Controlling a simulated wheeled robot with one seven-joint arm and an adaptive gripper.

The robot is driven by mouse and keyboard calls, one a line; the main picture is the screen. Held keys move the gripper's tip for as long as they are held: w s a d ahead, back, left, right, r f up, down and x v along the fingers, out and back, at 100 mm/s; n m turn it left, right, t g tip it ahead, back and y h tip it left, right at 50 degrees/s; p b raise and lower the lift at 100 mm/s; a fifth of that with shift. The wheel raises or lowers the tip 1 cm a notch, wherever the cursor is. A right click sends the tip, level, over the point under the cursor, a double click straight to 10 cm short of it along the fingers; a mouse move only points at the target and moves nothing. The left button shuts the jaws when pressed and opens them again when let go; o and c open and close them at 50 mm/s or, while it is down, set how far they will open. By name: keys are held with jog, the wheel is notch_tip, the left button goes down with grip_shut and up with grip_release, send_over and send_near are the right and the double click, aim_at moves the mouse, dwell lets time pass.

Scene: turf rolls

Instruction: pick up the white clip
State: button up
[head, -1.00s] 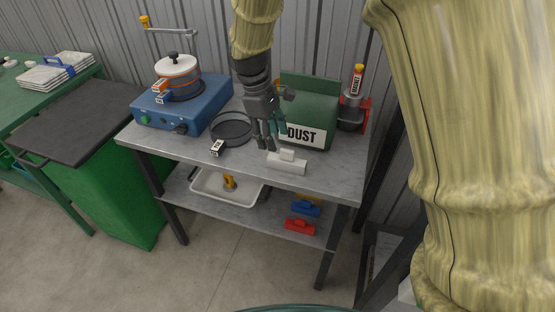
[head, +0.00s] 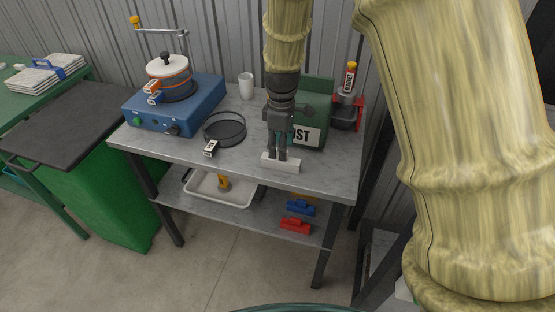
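The white clip (head: 283,165) lies on the grey tabletop near its front edge, right of the middle. It is a long low block; its raised middle part is hidden by my gripper. My gripper (head: 276,155) points down right at the clip, with its fingertips at the clip's top. The two fingers show a narrow gap. Whether they touch or grip the raised part is too small to tell.
A green "DUST" box (head: 313,120) stands close behind and right of my gripper. A black-rimmed sieve (head: 224,130) and small labelled block (head: 210,149) lie to the left. A blue burner unit (head: 178,108) stands further left. Blue (head: 300,207) and red (head: 295,225) clips lie on the lower shelf.

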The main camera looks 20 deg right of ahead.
jog(key=shift+f+p, duration=0.45)
jog(key=shift+f, duration=2.75)
jog(key=c, duration=1.1)
